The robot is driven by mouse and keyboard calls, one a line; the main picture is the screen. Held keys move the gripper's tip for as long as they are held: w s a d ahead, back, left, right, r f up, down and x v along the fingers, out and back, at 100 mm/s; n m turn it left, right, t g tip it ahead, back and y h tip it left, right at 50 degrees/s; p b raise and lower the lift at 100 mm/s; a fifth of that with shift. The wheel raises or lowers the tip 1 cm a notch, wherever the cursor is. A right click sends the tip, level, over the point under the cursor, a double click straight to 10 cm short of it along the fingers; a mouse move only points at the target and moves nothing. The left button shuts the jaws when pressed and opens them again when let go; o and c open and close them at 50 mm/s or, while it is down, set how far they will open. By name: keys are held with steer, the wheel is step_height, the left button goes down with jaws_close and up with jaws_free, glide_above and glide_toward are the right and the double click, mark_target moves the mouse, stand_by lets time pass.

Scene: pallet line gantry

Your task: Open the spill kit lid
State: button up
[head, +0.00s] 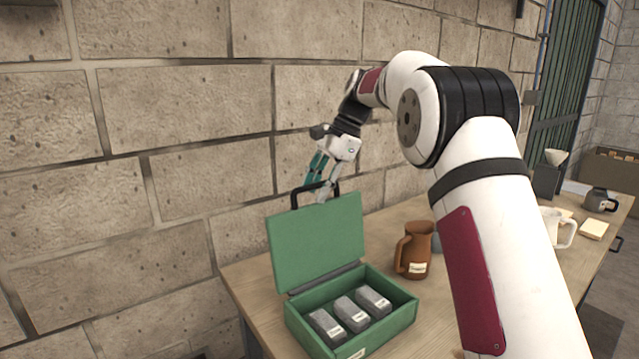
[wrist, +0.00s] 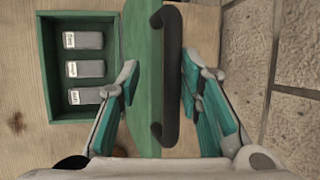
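The spill kit is a green box (head: 395,322) on the wooden table, with several grey labelled packs (head: 352,313) inside. Its green lid (head: 318,240) stands raised, roughly upright, at the back of the box. A black handle (head: 314,193) sits on the lid's top edge. My gripper (head: 322,186) is above the lid at the handle. In the wrist view, my gripper (wrist: 160,90) has its teal-padded fingers apart, one on each side of the black handle (wrist: 168,75), with gaps between pads and handle. The box (wrist: 46,60) shows at left there.
A brown mug (head: 418,252) stands right of the box. A white mug (head: 556,230), a dark mug (head: 600,200) and a pale block (head: 594,230) are farther right on the table (head: 250,275). The stone wall (head: 170,190) is close behind the lid.

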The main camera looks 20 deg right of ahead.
steer(key=v, duration=1.2)
stand_by(0.4)
